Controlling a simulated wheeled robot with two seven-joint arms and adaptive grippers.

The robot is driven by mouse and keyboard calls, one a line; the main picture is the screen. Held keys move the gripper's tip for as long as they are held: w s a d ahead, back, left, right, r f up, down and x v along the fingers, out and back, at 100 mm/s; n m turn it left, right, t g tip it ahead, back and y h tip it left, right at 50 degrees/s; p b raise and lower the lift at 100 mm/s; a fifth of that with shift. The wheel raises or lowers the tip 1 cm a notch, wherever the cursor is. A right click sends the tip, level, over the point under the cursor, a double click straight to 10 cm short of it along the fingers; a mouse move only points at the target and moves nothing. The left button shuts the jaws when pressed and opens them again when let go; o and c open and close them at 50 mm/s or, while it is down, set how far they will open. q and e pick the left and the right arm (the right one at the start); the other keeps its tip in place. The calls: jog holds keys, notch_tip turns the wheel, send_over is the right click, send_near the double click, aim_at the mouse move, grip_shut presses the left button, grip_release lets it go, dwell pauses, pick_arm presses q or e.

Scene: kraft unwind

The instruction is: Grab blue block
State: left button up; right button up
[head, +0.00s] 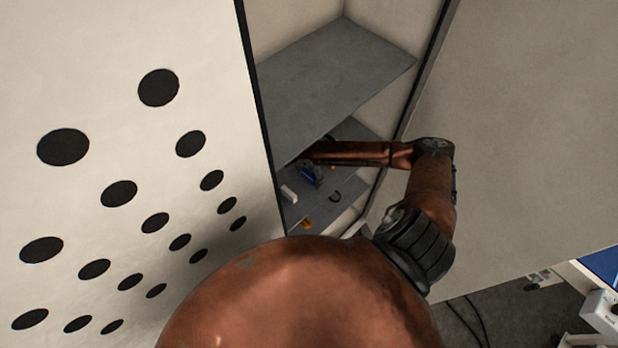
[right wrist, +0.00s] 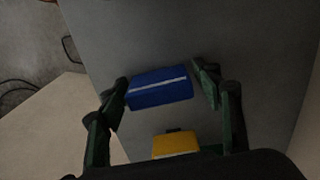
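The blue block (right wrist: 160,92), with a pale stripe along it, lies on a grey surface in the right wrist view. My right gripper (right wrist: 162,77) has its two fingers wide apart, one on each side of the block. The left finger looks close to or against the block's end; I cannot tell whether either finger touches it. In the head view my right arm reaches into a cabinet, and its gripper is mostly hidden. A dark blue object (head: 311,176) shows on the shelf there; I cannot tell if it is the same block. My left gripper is not in view.
A yellow block (right wrist: 176,144) lies nearer the wrist than the blue one. The cabinet has an upper shelf (head: 335,80) above my arm, a dotted white panel (head: 100,110) at left and a plain panel (head: 520,120) at right. A small white object (head: 289,192) sits on the lower shelf.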

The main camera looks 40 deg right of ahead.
jog(key=c, duration=0.9)
jog(key=shift+c, duration=0.4)
jog(key=shift+r, duration=0.1)
